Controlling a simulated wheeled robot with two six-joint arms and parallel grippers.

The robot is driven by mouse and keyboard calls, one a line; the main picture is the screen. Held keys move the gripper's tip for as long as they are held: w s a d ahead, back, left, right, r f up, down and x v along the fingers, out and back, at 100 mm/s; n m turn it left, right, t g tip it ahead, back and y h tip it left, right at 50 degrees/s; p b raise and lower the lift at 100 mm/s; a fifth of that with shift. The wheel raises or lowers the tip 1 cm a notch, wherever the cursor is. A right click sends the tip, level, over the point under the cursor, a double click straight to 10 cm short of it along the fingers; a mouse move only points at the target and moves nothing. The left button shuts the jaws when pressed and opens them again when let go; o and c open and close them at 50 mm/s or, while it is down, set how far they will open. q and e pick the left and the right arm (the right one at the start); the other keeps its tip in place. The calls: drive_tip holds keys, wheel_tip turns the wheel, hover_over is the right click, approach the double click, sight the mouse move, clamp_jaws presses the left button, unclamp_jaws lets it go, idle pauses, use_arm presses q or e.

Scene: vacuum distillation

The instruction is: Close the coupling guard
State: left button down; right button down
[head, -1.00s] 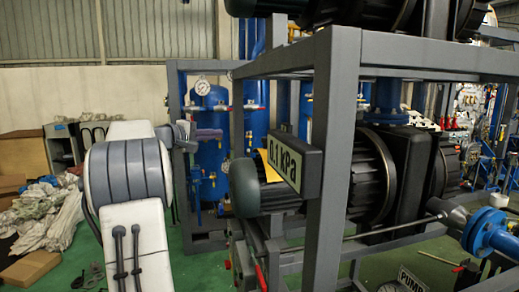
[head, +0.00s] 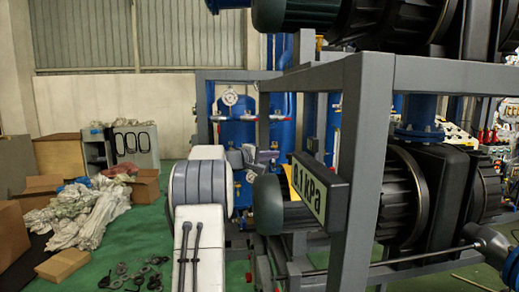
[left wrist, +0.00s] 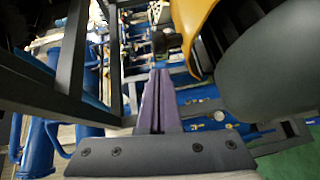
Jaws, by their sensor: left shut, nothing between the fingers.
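The coupling guard is most likely the yellow-orange curved cover (left wrist: 192,28) at the top of the left wrist view, beside a large dark grey rounded motor end (left wrist: 265,75). In the head view only a small yellow edge (head: 289,172) shows behind the sign. My left gripper (head: 268,156) is just above the rounded motor end (head: 267,204), left of the sign. In the left wrist view its purple fingers (left wrist: 158,72) are shut and empty, with their tips left of and below the yellow cover. I cannot tell how far the guard is open. My right gripper is not in view.
A grey steel frame (head: 362,150) with a "0.1 kPa" sign (head: 308,187) stands close on the right. Blue vessels (head: 237,130) and pipes are behind. Cartons (head: 65,262) and crumpled cloth (head: 85,215) lie on the green floor at left.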

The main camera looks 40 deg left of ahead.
use_arm(q)
drive_tip(key=shift+w+d+r, duration=0.1)
drive_tip(key=shift+w+d, duration=0.25)
drive_tip(key=shift+d, duration=0.15)
drive_tip(key=shift+w+d+f, duration=0.2)
drive_tip(key=shift+w, duration=0.05)
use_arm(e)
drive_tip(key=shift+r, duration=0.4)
